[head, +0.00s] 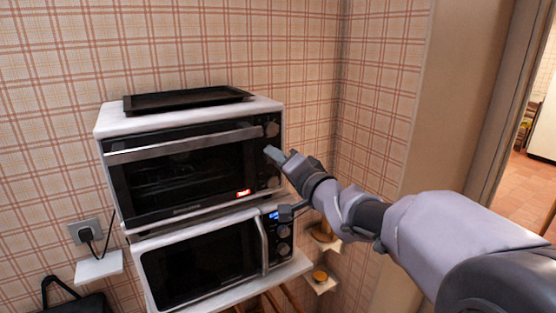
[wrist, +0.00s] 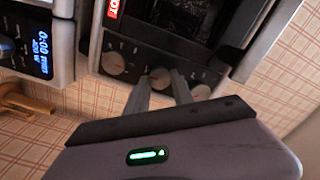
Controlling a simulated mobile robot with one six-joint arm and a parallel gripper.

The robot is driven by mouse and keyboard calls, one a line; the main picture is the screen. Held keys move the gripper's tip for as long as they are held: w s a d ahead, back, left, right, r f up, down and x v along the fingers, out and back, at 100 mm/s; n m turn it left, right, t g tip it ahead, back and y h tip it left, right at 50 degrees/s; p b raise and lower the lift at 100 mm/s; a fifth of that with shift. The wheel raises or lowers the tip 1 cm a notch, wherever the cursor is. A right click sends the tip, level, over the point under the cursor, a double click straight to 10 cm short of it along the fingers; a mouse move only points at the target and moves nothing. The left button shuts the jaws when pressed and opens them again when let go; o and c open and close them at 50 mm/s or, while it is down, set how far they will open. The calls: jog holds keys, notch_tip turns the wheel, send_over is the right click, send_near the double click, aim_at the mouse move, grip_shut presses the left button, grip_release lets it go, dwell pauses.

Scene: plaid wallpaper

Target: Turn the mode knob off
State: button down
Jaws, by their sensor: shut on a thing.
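The toaster oven (head: 190,165) has a column of three round knobs on its right panel. In the wrist view these are the lower knob (wrist: 113,63), the middle knob (wrist: 160,76) and the upper knob (wrist: 200,92). My gripper (head: 274,155) is at this panel, its two fingers on either side of the middle knob and shut on it. In the head view the gripper hides the middle knob. I cannot read the labels to tell which knob is the mode knob. A red HOT sign (wrist: 113,9) is lit on the oven.
A microwave (head: 200,267) with a lit blue display (wrist: 30,45) stands directly below the oven. A black tray (head: 185,99) lies on the oven. Small wall shelves (head: 320,285) are at the lower right, and a wall socket (head: 87,231) is at the left.

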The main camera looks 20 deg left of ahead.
jog(key=shift+n, duration=0.3)
jog(key=shift+s+a+f+n+b, duration=0.1)
jog(key=shift+n+b, duration=3.25)
jog(key=shift+n, duration=5.5)
jog(key=shift+s+a+f+n+b, duration=0.1)
jog(key=shift+n+b, duration=3.25)
jog(key=shift+n, duration=5.5)
jog(key=c, duration=1.1)
grip_release()
jog(key=shift+d, duration=0.1)
